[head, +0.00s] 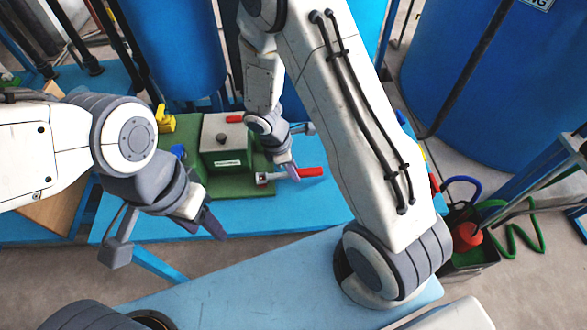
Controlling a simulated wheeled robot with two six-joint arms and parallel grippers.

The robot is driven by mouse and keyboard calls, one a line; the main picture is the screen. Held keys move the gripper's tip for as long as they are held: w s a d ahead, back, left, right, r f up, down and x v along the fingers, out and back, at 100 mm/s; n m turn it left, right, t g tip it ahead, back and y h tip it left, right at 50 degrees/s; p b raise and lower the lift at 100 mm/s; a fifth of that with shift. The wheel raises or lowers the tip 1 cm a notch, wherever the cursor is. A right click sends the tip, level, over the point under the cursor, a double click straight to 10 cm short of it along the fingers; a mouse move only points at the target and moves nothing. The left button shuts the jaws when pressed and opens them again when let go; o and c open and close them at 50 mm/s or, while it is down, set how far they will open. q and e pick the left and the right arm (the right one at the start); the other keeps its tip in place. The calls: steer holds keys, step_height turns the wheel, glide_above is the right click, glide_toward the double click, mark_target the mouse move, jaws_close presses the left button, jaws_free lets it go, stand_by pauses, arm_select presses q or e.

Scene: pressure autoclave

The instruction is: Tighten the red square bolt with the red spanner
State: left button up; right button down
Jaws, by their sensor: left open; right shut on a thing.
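The red spanner (311,172) has a red handle pointing right and a grey shaft running left to the right edge of the green base. My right gripper (291,171) is shut on it, just left of the red handle. The spanner's left end meets a small pale fitting (262,179) with a bit of red at the base's edge. I cannot clearly make out the red square bolt or whether the spanner's jaw sits around it. My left gripper (208,222) is open and empty, in front of the green base and over the blue bench edge.
A green base (245,188) carries a pale box (224,140) with a dark knob. A yellow part (165,120) and another red part (235,119) are nearby. The blue bench (310,205) is clear at front right. Large blue tanks (495,80) stand behind. A bin (470,250) is at right.

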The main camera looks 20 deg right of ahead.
mark_target(283, 175)
steer(key=shift+f+b, duration=0.65)
steer(key=shift+f, duration=0.15)
steer(key=c, duration=0.6)
jaws_free()
steer(key=p+v, duration=0.2)
steer(key=v, duration=0.8)
steer(key=shift+r, duration=0.25)
